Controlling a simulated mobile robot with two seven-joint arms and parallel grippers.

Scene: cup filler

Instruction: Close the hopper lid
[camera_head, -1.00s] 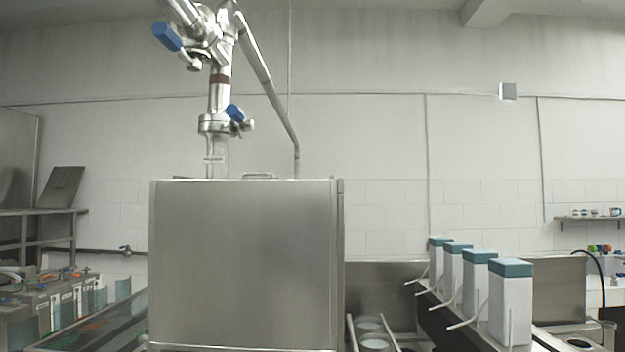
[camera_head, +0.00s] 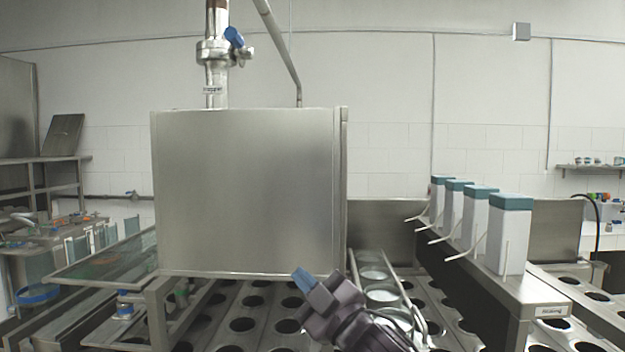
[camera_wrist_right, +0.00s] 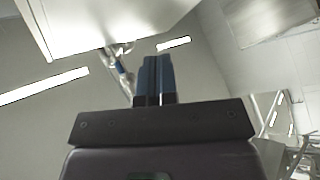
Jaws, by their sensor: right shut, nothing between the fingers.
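The hopper (camera_head: 245,190) is a large steel box at the centre left of the head view, above a plate with round holes. A thin handle showed on its top earlier; from this angle the top is edge-on, so I cannot tell how the lid stands. My right gripper (camera_head: 302,280) is in front of the hopper's lower right corner, pointing up and to the left. In the right wrist view its blue fingers (camera_wrist_right: 154,80) are shut together and empty, with a pale box underside (camera_wrist_right: 110,20) above them, probably the hopper. My left gripper is not in view.
Several white dispensers with teal caps (camera_head: 511,202) stand on a steel rail at the right. A pipe with a blue-handled valve (camera_head: 215,52) comes down behind the hopper. A glass panel (camera_head: 100,258) juts out at the left. Cup holes (camera_head: 243,325) fill the plate below.

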